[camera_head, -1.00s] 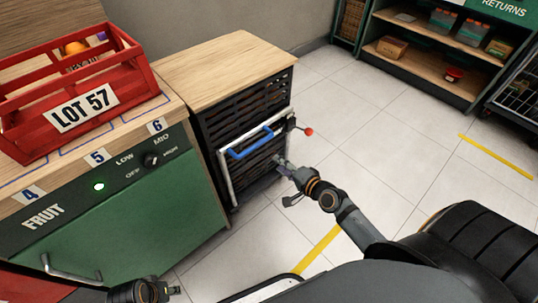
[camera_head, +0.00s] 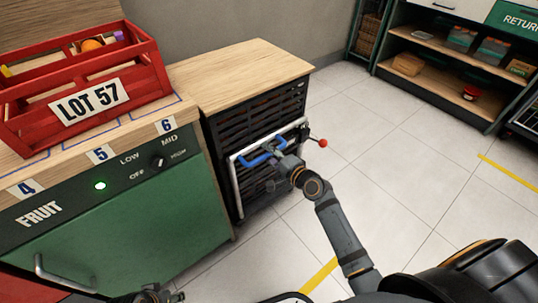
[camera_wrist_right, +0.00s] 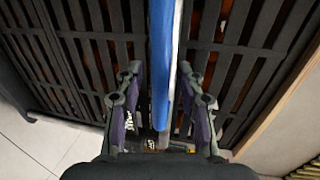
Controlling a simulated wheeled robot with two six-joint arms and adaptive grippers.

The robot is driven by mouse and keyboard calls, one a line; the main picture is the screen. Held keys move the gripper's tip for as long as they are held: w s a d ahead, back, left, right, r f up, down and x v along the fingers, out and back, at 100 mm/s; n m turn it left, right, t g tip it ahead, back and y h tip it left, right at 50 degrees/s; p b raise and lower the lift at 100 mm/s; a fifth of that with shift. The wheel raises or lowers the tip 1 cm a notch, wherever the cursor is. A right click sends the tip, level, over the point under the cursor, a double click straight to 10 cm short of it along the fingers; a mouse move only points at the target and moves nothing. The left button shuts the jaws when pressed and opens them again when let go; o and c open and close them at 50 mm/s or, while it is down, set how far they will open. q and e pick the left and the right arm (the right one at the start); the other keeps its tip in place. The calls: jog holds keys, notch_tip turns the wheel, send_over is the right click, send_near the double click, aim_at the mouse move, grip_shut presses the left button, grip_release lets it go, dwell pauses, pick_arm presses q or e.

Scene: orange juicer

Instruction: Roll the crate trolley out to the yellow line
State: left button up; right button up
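The crate trolley (camera_head: 226,138), dark slatted crates with a pale metal front frame, stands under a wooden top beside the green cabinet. Its blue handle (camera_head: 250,161) runs across the front. My right gripper (camera_head: 281,146) is at the right part of this handle. In the right wrist view the blue bar (camera_wrist_right: 162,75) passes between the two spread fingers of my right gripper (camera_wrist_right: 163,105), with gaps on both sides. Yellow line pieces lie on the floor at the bottom (camera_head: 320,275) and at the right (camera_head: 507,172). My left gripper (camera_head: 157,296) is partly cut off at the bottom edge.
A red-knobbed lever (camera_head: 322,142) sticks out at the trolley's right. A red crate marked LOT 57 (camera_head: 88,100) stands on the green FRUIT cabinet (camera_head: 120,225). Shelves (camera_head: 445,90) stand at the back right. The tiled floor (camera_head: 400,165) between is clear.

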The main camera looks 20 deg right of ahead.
grip_shut()
jog(key=shift+f, duration=0.1)
dwell(0.5)
